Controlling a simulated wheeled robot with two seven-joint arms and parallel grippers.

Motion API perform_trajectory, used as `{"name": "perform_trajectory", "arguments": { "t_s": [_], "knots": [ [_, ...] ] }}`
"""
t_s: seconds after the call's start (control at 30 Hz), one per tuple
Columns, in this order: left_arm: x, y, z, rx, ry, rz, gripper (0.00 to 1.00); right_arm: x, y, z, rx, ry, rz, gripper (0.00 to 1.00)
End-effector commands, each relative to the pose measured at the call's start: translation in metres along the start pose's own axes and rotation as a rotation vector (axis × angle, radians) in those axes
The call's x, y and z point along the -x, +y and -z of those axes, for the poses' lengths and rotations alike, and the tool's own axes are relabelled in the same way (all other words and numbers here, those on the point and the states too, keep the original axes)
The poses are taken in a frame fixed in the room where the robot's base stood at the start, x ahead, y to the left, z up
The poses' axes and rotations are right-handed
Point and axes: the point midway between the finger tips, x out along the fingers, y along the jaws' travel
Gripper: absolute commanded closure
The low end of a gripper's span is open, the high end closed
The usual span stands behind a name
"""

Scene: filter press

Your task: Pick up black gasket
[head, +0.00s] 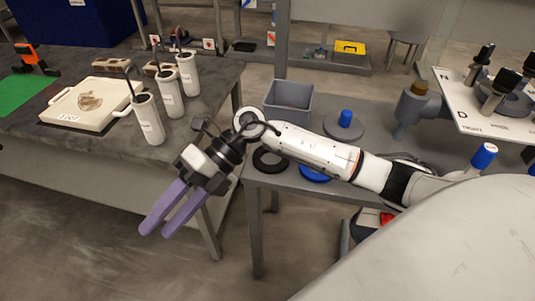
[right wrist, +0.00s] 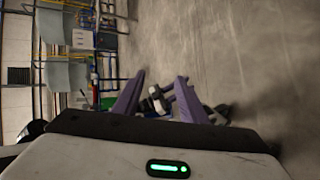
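The black gasket (head: 263,167), a dark ring, lies flat at the left end of the grey bench, in front of the grey bin. My right forearm passes just above it and hides part of it. My right gripper (head: 156,232), with two purple fingers, is out past the bench's left edge, over the floor gap between the tables. Its fingers are apart with nothing between them. In the right wrist view the same fingers (right wrist: 158,97) are spread and point away over the floor. The gasket does not show in that view. My left gripper is not in view.
A grey bin (head: 289,97), a blue ring (head: 315,175) and a grey disc with a blue knob (head: 346,117) are on the grey bench (head: 262,182). White canisters (head: 149,120) and a white tray (head: 93,102) stand on the left table. A white panel (head: 480,107) is at right.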

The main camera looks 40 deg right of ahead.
Motion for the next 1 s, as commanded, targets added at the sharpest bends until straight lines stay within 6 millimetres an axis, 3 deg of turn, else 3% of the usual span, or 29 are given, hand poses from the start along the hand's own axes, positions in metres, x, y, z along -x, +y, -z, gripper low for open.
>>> {"name": "perform_trajectory", "arguments": {
  "t_s": [0.1, 0.2, 0.3, 0.4, 0.5, 1.0],
  "knots": [
    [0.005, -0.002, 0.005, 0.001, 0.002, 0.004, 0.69, 0.079, -0.053, -0.022, 0.063, 0.057, 0.448, 0.62],
    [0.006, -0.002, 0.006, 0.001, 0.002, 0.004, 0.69, 0.153, -0.08, -0.034, 0.031, 0.059, 0.744, 0.62],
    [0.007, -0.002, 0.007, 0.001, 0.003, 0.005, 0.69, 0.211, -0.09, -0.04, -0.023, 0.043, 0.941, 0.62],
    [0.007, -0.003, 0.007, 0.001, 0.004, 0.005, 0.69, 0.243, -0.094, -0.04, -0.064, 0.03, 1.045, 0.62],
    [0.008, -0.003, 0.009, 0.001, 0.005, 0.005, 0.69, 0.251, -0.102, -0.039, -0.082, 0.027, 1.083, 0.62],
    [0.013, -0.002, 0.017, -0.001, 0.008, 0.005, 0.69, 0.224, -0.154, -0.035, -0.082, 0.029, 1.08, 0.62]
  ]
}}
